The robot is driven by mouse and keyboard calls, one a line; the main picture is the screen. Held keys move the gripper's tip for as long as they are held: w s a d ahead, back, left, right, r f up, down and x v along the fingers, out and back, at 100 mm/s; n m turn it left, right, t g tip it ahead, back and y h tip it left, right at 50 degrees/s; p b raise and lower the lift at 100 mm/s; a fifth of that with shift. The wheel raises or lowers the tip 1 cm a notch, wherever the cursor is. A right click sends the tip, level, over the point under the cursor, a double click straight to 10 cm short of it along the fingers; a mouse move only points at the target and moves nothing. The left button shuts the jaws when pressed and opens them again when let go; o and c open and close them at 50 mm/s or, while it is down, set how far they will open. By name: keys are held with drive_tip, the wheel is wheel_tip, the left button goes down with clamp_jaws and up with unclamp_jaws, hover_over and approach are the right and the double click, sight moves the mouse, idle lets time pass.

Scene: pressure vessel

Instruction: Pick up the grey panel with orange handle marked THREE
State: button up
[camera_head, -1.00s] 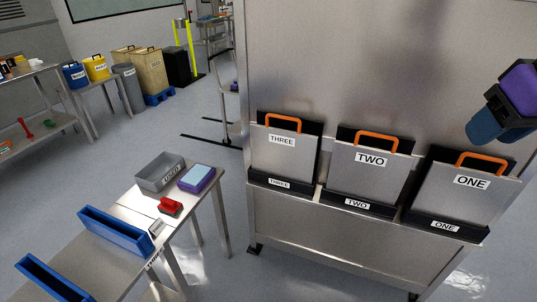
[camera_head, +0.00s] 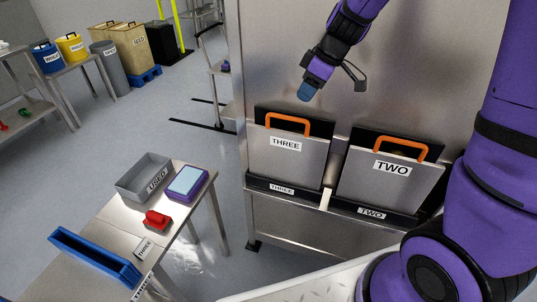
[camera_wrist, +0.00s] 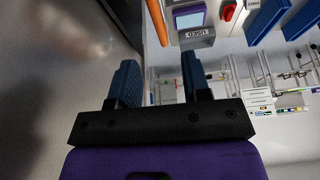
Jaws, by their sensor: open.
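The grey panel marked THREE (camera_head: 287,160) stands upright in a black holder on the metal wall, with its orange handle (camera_head: 287,123) along the top. My gripper (camera_head: 308,92) is above the panel and slightly right of the handle, apart from it. In the wrist view my gripper (camera_wrist: 160,75) has its two blue fingers spread, with nothing between them. Part of an orange bar, likely the handle (camera_wrist: 156,22), shows at the top of that view, beyond the fingers.
The panel marked TWO (camera_head: 390,176) stands in its holder to the right, partly near my arm. At left a metal table holds a grey bin marked USED (camera_head: 147,184), a purple-framed block (camera_head: 187,181), a red object (camera_head: 156,220) and a blue tray (camera_head: 92,256).

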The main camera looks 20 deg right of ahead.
sight(287, 118)
drive_tip(key=x, duration=0.3)
drive_tip(key=w+x, duration=0.1)
drive_tip(key=x, duration=0.2)
drive_tip(key=shift+a, duration=0.15)
drive_tip(key=shift+s+x, duration=0.2)
drive_tip(key=shift+x, duration=2.55)
drive_tip(key=shift+f, duration=0.1)
clamp_jaws()
